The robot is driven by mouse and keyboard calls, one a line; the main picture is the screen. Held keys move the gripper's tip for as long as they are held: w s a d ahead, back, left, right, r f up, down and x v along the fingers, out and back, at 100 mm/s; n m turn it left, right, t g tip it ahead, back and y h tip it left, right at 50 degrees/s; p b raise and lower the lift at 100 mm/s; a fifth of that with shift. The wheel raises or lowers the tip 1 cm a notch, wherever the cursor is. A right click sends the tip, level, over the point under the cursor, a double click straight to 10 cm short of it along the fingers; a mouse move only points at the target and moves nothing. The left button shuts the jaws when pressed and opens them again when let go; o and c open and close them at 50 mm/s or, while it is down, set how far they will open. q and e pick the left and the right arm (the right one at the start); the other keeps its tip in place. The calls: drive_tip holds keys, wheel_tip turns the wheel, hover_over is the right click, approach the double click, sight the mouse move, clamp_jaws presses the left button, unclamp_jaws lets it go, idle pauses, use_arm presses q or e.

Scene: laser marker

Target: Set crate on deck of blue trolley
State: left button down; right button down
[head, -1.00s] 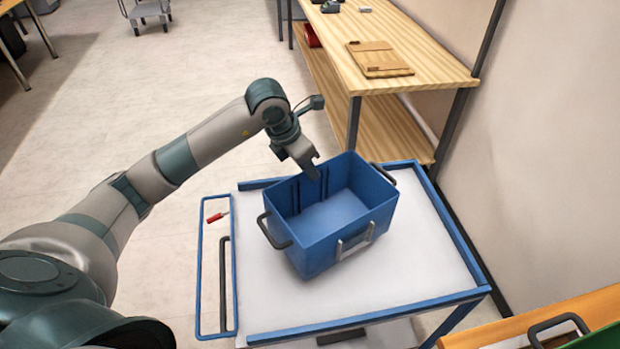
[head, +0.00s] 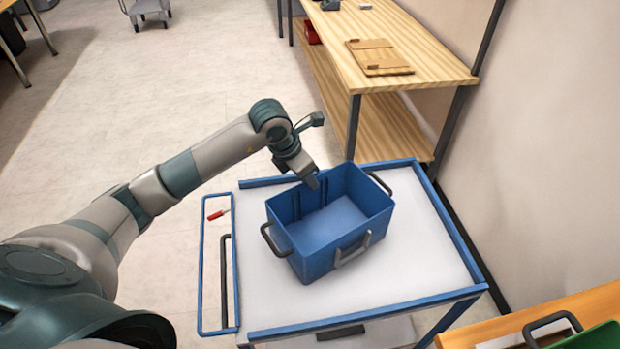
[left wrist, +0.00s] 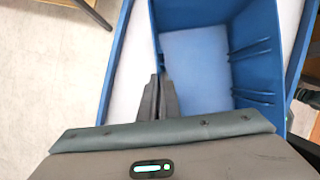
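The blue crate (head: 318,252) is upright over the white deck (head: 270,300) of the blue-framed trolley (head: 360,320), turned at an angle to its edges. Its base looks down at the deck; contact underneath is hidden. It has dark end handles and a grey handle on its near side. My left gripper (head: 314,185) is at the crate's far left wall. In the left wrist view its fingers (left wrist: 158,98) are close together at the wall (left wrist: 190,15), seemingly pinching it; the tips are partly hidden. My right gripper is not in view.
A wooden bench (head: 415,60) with a clipboard (head: 378,57) stands behind the trolley. A wall (head: 560,150) is close on the right. A small red-handled tool (head: 216,216) shows by the trolley's left frame. Deck around the crate is clear.

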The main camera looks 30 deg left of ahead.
use_arm(q)
drive_tip(key=c, duration=2)
unclamp_jaws()
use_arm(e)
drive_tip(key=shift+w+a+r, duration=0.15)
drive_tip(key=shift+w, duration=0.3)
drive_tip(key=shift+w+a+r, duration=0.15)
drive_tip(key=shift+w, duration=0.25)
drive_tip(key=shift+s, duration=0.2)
